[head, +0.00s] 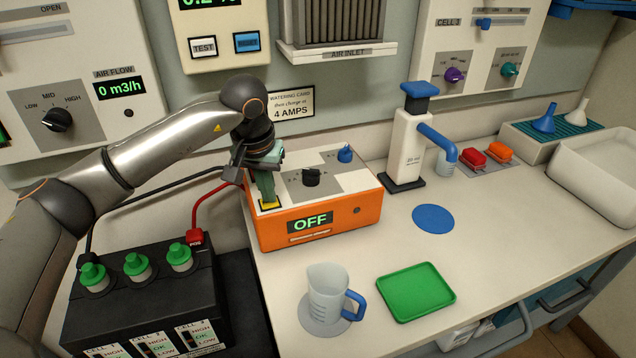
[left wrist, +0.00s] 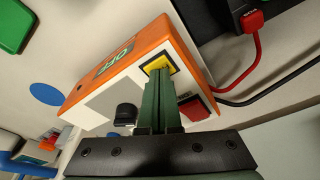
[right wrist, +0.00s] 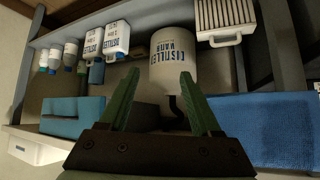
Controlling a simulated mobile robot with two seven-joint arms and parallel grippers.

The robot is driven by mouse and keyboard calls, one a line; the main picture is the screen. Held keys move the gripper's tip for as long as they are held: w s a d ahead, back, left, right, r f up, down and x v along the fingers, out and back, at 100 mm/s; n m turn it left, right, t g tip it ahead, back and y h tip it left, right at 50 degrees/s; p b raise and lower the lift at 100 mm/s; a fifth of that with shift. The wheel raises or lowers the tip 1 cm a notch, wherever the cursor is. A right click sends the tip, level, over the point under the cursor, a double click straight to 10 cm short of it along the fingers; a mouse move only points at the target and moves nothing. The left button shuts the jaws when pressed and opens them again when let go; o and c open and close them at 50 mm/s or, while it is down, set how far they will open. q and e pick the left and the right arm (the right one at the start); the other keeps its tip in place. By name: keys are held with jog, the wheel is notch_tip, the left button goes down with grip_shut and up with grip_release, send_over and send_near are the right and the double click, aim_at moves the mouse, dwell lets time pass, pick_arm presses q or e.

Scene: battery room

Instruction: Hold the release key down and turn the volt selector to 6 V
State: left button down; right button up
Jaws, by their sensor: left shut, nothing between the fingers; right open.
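The orange charger box (head: 320,222) stands on the bench, and its front display reads OFF. A yellow key (head: 270,205) sits at the left of its top; it also shows in the left wrist view (left wrist: 158,63). My left gripper (head: 267,198) is shut and empty, pointing down with its tips at the yellow key; I cannot tell how far the key is pressed. A black knob (head: 311,177) and a blue knob (head: 345,154) are on the top panel; their markings are too small to read. My right gripper (right wrist: 158,98) is open and empty, away from the charger.
A black battery (head: 140,300) with green caps stands left of the charger, with red and black cables running close by. A jug (head: 328,295) and a green tray (head: 416,291) are in front. The right wrist view shows a shelf with a large white container (right wrist: 172,65).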

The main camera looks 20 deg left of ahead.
jog(key=shift+o, duration=0.3)
jog(key=w+d+f+h, duration=0.1)
jog(key=w+d+h, duration=0.1)
jog(key=w+d, duration=0.7)
jog(key=shift+d+f+m+g, duration=0.15)
jog(key=shift+d+m+g, duration=0.2)
jog(key=shift+d, duration=0.3)
jog(key=w+d+r+m+g+h, duration=0.1)
jog(key=w+d+r+m+h, duration=0.1)
jog(key=w+d+r, duration=0.45)
jog(key=w+d+r+m+g+h, duration=0.1)
jog(key=w+d+r+m+h, duration=0.15)
jog(key=d, duration=0.65)
jog(key=w+d+r+m+h, duration=0.25)
jog(key=w+d+r, duration=0.2)
jog(key=d, duration=0.35)
jog(key=w+r+m+g, duration=0.1)
jog(key=w+r+m, duration=0.1)
jog(key=w+r, duration=0.15)
jog(key=w+a+r+y, duration=0.1)
jog(key=w+a+r, duration=0.35)
jog(key=a, duration=0.55)
jog(key=n+t+y, duration=0.7)
jog(key=n+y, duration=0.5)
jog(key=n, duration=0.1)
send_near(346, 155)
jog(key=shift+x, duration=4.55)
